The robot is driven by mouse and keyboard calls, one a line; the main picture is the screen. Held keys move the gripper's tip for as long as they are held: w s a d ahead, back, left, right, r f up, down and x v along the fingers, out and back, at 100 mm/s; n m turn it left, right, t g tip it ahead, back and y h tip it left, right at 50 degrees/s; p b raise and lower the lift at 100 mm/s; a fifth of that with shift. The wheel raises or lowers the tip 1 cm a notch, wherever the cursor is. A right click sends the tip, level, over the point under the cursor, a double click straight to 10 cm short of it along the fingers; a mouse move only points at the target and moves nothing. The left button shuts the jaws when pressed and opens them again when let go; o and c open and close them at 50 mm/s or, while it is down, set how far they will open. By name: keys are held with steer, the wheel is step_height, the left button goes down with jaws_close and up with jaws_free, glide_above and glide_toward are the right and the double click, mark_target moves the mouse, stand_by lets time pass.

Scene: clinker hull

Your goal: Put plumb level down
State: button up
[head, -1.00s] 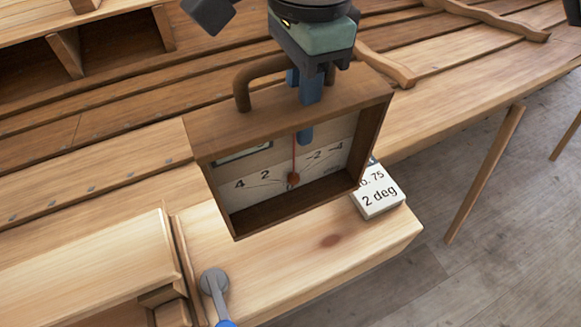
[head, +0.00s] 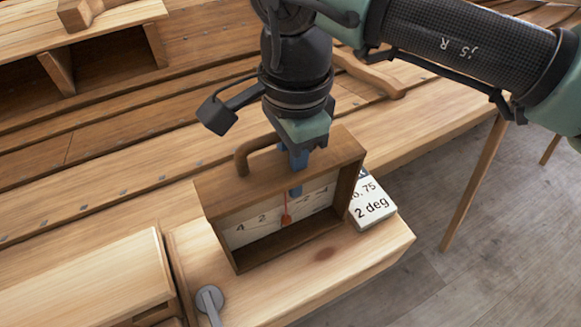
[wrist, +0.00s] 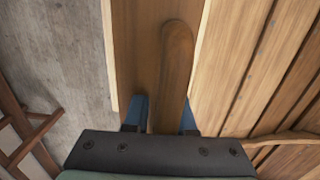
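The plumb level (head: 212,205) is a brown wooden open-fronted box with a curved top handle (head: 258,150), a white scale and a red pointer hanging near the middle. In the head view it is upright, at or just above the pale wooden bench (head: 335,280); I cannot tell if its base touches. My gripper (head: 296,172) comes straight down from above, with its blue fingers at the handle. In the wrist view the handle (wrist: 174,65) lies between the two blue fingers of my gripper (wrist: 161,115), which is shut on it. The box's back is hidden.
A white block marked "2 deg" (head: 373,208) lies on the bench close to the level's right side. A grey-headed tool (head: 209,298) lies at the front left, beside a raised wooden box (head: 90,275). Hull planks (head: 110,190) run behind. Bare bench is in front of the level.

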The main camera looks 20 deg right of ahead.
steer(key=shift+o, duration=1.4)
steer(key=shift+r, duration=0.1)
steer(key=r, duration=1.2)
steer(key=shift+d+r, duration=0.1)
steer(key=shift+d, duration=0.1)
